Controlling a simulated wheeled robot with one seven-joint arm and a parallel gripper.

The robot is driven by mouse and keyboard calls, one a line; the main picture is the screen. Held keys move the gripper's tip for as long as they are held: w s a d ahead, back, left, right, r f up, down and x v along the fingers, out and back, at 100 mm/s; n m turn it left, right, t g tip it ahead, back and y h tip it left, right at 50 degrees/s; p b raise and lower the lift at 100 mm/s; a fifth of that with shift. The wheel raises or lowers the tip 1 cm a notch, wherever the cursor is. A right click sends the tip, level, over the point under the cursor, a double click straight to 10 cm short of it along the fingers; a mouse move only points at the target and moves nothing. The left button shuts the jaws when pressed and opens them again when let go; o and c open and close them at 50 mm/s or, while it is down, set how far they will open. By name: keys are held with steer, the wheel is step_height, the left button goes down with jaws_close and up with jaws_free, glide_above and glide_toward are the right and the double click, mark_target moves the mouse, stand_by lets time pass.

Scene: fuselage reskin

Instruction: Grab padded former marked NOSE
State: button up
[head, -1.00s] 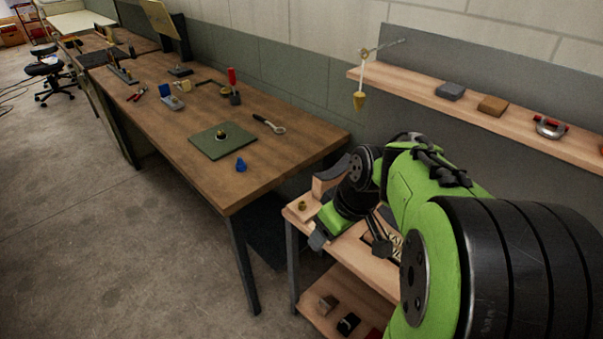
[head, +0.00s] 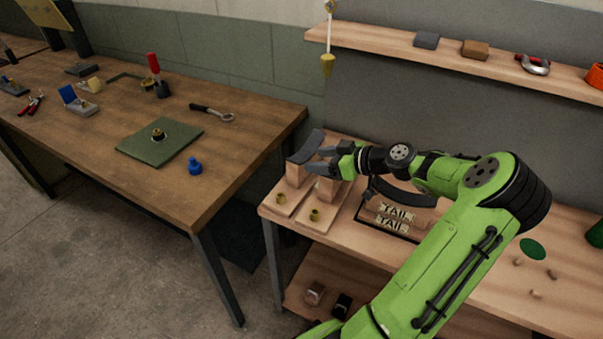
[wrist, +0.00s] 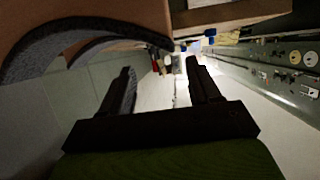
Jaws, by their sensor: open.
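A padded former (head: 305,146), a dark curved pad on a wooden block, stands at the left end of the wooden bench. A second wooden block (head: 327,191) stands beside it, its top partly hidden behind my gripper. A dark curved piece (head: 402,194) lies farther right, by labels reading TAIL (head: 395,217). No NOSE marking is readable. My gripper (head: 318,160) is open, its fingers pointing left close to the left former; contact cannot be told. In the wrist view, the fingers (wrist: 163,80) are apart with nothing between them, and grey padded arcs (wrist: 85,42) show at upper left.
A workbench (head: 240,150) with a green mat, a blue piece and hand tools stands left, across a gap. A shelf (head: 390,50) with blocks runs above. A yellow plumb bob (head: 327,65) hangs from its left end. Small brass pieces (head: 314,214) sit before the formers.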

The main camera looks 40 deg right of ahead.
mark_target(297, 159)
steer(key=b+x, duration=0.1)
steer(key=x, duration=0.6)
steer(key=shift+b, duration=0.35)
jaws_close()
stand_by(0.9)
